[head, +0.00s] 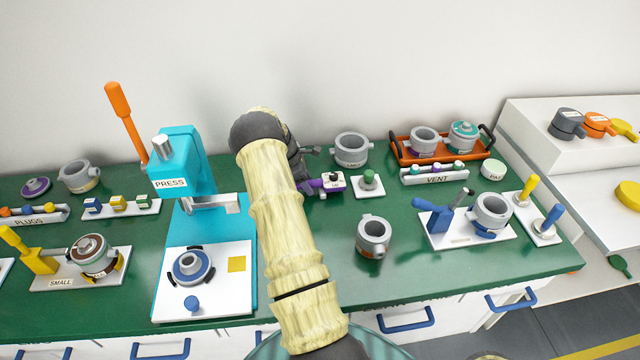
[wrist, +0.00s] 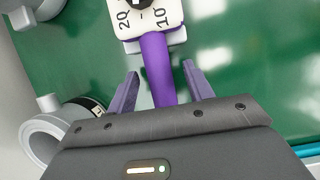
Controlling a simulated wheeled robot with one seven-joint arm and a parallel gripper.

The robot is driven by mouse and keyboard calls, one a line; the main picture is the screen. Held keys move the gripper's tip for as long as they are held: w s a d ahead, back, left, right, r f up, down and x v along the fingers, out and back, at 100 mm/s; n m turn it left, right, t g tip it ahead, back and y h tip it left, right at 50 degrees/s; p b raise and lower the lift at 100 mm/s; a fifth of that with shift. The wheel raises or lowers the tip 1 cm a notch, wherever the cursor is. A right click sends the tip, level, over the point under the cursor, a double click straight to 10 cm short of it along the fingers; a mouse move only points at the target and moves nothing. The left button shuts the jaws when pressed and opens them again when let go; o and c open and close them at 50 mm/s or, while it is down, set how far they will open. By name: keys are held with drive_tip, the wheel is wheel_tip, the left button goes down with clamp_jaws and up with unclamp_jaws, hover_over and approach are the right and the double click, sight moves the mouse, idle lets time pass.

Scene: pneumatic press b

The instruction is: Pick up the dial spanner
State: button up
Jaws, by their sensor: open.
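The dial spanner has a purple handle and a white head with a dark knob and the marks 20 and 10. In the wrist view its handle (wrist: 157,62) runs up from between my fingers to the head at the top edge. My gripper (wrist: 161,76) is open, one purple finger on each side of the handle, with a gap visible on both sides. The near end of the handle is hidden behind the gripper body.
A grey ring-shaped vessel (wrist: 58,140) lies close to the left finger. A green-knobbed block (head: 370,183) and a grey pot (head: 351,150) stand near the spanner. The turquoise press (head: 182,170) stands left of my arm.

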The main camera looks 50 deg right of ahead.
drive_tip(key=shift+f, duration=0.2)
idle(0.3)
clamp_jaws()
drive_tip(key=shift+r, duration=0.15)
wheel_tip(320, 180, up, 10)
drive_tip(key=b, duration=0.1)
drive_tip(key=shift+r, duration=0.15)
idle(0.3)
idle(0.4)
